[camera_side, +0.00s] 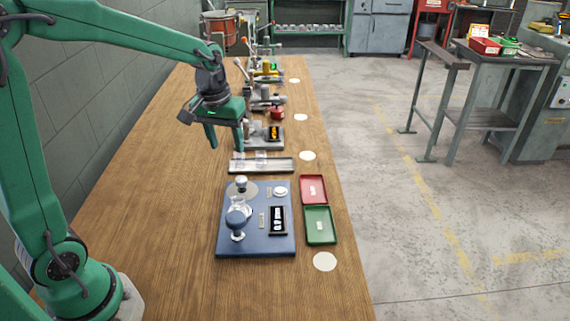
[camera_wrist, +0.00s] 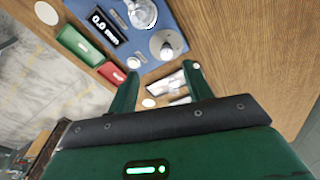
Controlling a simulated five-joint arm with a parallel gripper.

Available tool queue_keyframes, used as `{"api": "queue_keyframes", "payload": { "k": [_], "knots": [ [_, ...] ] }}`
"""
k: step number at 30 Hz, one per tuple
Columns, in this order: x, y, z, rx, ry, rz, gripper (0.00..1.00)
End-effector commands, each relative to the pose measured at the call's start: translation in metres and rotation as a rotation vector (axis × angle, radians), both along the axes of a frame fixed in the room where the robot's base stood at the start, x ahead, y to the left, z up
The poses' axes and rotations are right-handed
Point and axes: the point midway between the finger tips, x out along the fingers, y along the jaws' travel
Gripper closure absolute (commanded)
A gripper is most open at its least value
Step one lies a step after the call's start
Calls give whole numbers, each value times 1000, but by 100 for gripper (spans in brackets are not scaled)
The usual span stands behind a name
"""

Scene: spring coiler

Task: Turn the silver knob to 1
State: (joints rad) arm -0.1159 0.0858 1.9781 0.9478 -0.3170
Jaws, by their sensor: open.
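The silver knob (camera_side: 241,183) stands on a round grey disc at the back left of a blue base plate (camera_side: 262,245). In the wrist view the knob (camera_wrist: 166,48) shows just beyond my fingertips. No scale mark can be read beside it. My gripper (camera_side: 225,150) is open and empty. It hangs above the bench, behind and a little left of the knob, and touches nothing. In the wrist view my gripper (camera_wrist: 160,68) has its fingers spread wide. A black display (camera_wrist: 103,24) on the plate reads "0.0 mm".
A red tray (camera_side: 313,189) and green tray (camera_side: 320,226) lie right of the plate. A long metal tray (camera_side: 262,166) lies behind it, with more devices farther back. The bench left of the plate is clear.

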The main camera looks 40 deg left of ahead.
Motion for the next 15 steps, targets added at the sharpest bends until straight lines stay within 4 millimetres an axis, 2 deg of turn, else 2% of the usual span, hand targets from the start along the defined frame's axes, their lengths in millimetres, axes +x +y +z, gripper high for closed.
{"api": "queue_keyframes", "payload": {
  "k": [3, 9, 15],
  "knots": [
    [18, 8, -21, -9, 44, 48, 50],
    [40, 19, -51, -20, 99, 117, 50],
    [50, 24, -67, -24, 124, 152, 50]
  ]
}}
